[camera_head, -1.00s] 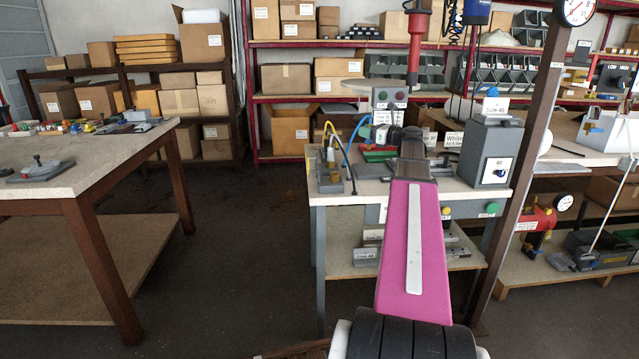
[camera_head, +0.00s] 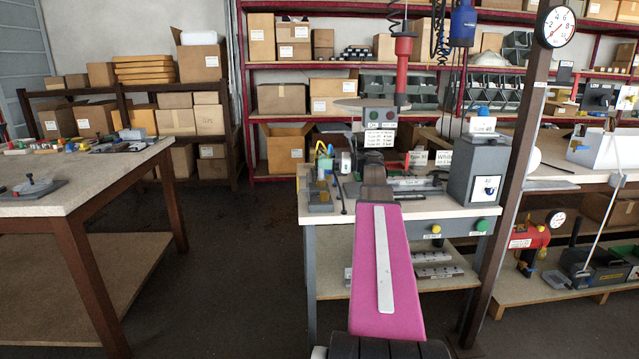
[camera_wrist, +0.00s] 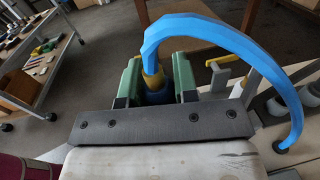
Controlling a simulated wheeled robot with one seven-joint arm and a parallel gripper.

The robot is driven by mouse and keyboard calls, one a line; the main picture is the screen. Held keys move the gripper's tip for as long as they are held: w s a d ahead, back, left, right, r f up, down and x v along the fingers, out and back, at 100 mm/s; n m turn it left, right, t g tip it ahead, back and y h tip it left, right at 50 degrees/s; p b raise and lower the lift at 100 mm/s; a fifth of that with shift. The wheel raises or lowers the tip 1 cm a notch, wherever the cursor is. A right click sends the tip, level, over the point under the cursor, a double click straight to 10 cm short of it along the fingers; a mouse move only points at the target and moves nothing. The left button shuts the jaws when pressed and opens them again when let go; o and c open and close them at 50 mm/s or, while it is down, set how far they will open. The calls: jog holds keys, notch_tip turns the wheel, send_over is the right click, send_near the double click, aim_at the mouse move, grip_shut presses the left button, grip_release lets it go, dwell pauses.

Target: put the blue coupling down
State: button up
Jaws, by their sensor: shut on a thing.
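In the wrist view, my gripper (camera_wrist: 157,84) has two green fingers closed on the blue coupling (camera_wrist: 158,97), which shows between them with a yellow collar above it. A thick blue hose (camera_wrist: 215,32) rises from the collar and arcs over to the right, coming down at the right edge. The coupling's lower end is hidden behind my gripper's dark plate. In the head view, my pink arm reaches over the bench (camera_head: 410,208), and my fingers are hidden behind my wrist.
Small blue and yellow fittings (camera_head: 323,162) stand at the bench's left end. A grey box (camera_head: 480,165) stands on the right, near a brown post (camera_head: 512,150). A sign with a control box (camera_head: 380,125) stands behind my wrist. Another table (camera_head: 60,190) is at the left.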

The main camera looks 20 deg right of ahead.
jog(key=s+a+f, duration=0.2)
jog(key=shift+a+f, duration=0.1)
jog(key=shift+a, duration=0.3)
jog(key=shift+f, duration=2)
grip_shut()
jog(key=o, duration=1)
grip_release()
jog(key=shift+c, duration=0.2)
jog(key=shift+d, duration=0.1)
jog(key=v, duration=1.2)
jog(key=shift+s+r, duration=0.1)
jog(key=shift+s, duration=0.05)
